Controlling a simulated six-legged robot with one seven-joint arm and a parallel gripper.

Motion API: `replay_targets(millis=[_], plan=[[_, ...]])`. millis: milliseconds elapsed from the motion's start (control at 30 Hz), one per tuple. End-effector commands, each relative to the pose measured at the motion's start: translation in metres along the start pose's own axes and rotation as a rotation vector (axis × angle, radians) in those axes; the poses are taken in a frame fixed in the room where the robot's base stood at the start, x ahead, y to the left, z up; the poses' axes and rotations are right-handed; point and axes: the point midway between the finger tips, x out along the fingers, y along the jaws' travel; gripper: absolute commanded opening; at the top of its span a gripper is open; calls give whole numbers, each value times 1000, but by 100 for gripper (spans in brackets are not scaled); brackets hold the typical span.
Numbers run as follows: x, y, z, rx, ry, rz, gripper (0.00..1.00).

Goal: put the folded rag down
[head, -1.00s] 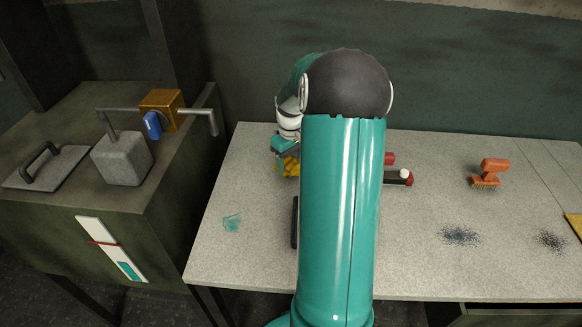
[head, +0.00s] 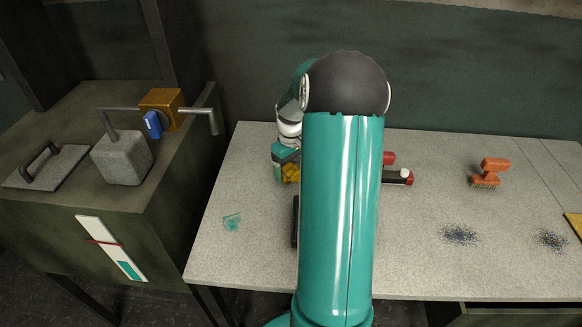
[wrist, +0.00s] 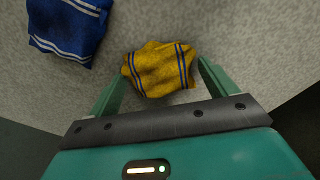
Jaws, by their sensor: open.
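A yellow folded rag (wrist: 158,69) with dark blue stripes lies on the speckled grey worktop in the wrist view. My gripper (wrist: 162,72) is open, with one green finger on each side of this rag; I cannot tell whether either finger touches it. A blue folded rag (wrist: 68,27) with pale stripes lies apart, to the upper left in that view. In the head view my arm hides much of the area, and only a bit of the yellow rag (head: 291,173) shows below my gripper (head: 286,156).
The worktop (head: 420,250) holds an orange brush (head: 489,173), a red and black tool (head: 397,176) partly behind my arm, dark speckled patches and a teal smear (head: 232,222). A dark cabinet with a grey block (head: 122,158) and a handled plate stands at left.

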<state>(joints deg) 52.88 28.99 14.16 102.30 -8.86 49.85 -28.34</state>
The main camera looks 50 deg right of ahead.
Motion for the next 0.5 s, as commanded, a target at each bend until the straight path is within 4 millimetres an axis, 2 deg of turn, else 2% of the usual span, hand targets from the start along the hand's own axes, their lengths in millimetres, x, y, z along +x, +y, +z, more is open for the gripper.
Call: replay_targets(millis=[167,500], plan=[[-22,1,-1,1,4,3,84],[-94,0,-1,-1,3,4,84]])
